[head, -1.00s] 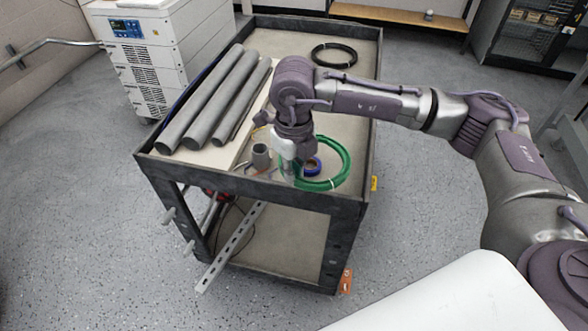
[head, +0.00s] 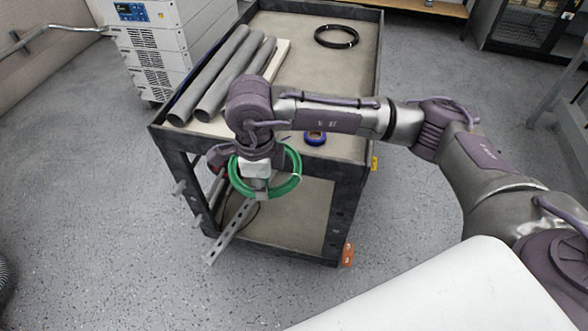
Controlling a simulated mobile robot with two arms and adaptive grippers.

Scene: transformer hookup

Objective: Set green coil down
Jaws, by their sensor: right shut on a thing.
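The green coil (head: 292,184) is a ring of green cable in the head view, in front of the cart's near edge. My right gripper (head: 260,188) is shut on the coil and holds it clear of the cart top, with the lower shelf visible behind and below it. The wrist hides part of the coil's upper left side, and the fingertips are small and partly hidden. My left gripper is not in view.
The dark cart (head: 340,150) carries several grey pipes (head: 222,75), a black coil (head: 336,37) and a blue tape roll (head: 315,138). A slotted metal strut (head: 230,232) sticks out from the lower shelf. Open floor (head: 130,250) lies left of the cart.

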